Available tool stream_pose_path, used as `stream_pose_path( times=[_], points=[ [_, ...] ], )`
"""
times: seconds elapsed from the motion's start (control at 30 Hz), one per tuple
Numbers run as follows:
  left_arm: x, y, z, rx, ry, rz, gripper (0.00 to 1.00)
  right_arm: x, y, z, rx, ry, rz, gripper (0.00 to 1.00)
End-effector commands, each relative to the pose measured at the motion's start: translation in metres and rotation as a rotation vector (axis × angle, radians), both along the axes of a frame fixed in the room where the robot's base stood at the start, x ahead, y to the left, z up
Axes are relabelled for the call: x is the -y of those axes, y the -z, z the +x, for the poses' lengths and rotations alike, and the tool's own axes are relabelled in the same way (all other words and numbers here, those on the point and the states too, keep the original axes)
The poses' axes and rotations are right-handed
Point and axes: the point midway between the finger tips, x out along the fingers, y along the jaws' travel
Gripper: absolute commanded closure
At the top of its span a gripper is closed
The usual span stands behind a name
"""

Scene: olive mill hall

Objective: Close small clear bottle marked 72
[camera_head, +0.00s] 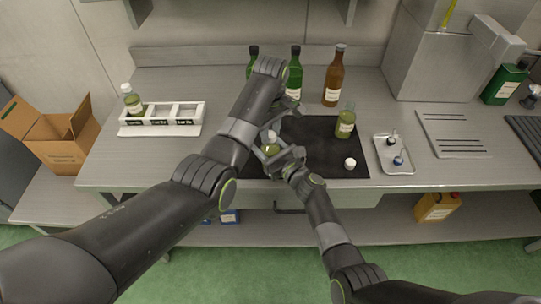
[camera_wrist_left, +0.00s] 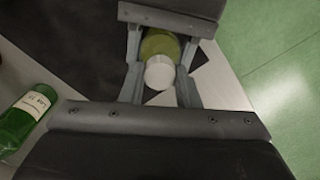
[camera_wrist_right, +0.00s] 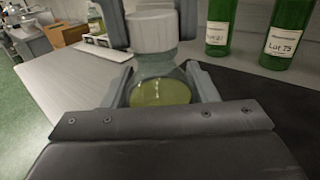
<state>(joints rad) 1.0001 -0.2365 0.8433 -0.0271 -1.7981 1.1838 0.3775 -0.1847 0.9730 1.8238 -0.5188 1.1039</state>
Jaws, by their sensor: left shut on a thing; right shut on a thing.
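A small clear bottle (camera_head: 271,149) with yellow-green liquid is between my two grippers above the front of the dark mat. My right gripper (camera_wrist_right: 160,88) is shut around its body. A white cap (camera_wrist_right: 153,30) is at the top of the bottle, and my left gripper (camera_wrist_left: 160,88) is shut on this cap from above. The cap appears in line with the neck, but I cannot tell whether it is seated. The bottle's liquid also shows in the left wrist view (camera_wrist_left: 160,44). No marking on it is readable, so I cannot confirm 72.
Another clear bottle (camera_head: 345,124) stands on the dark mat (camera_head: 320,132), with a loose white cap (camera_head: 350,163) nearby. Green bottles (camera_head: 294,72) and a brown bottle (camera_head: 333,78) stand behind. A white rack (camera_head: 160,128) is left; a tray (camera_head: 405,165) with small stoppers is right.

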Motion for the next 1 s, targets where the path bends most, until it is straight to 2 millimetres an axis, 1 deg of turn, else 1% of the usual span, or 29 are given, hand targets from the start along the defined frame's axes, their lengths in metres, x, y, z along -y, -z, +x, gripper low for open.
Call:
stream_pose_path(
  times=[0.17, 0.27, 1.0],
  points=[
    [0.0001, -0.0003, 0.0002, 0.001, 0.031, -0.001, 0.99, 0.0003, 0.0006, -0.0002, -0.001, 0.0, -0.001, 1.0],
    [0.0001, -0.0002, 0.0002, 0.001, 0.129, 0.0, 0.99, 0.0003, 0.0006, -0.0002, -0.001, 0.0, -0.001, 1.0],
    [0.0, 0.0008, 0.0003, 0.001, 1.303, 0.0, 0.99, 0.0003, 0.0006, -0.0002, -0.001, 0.0, -0.001, 1.0]
  ],
)
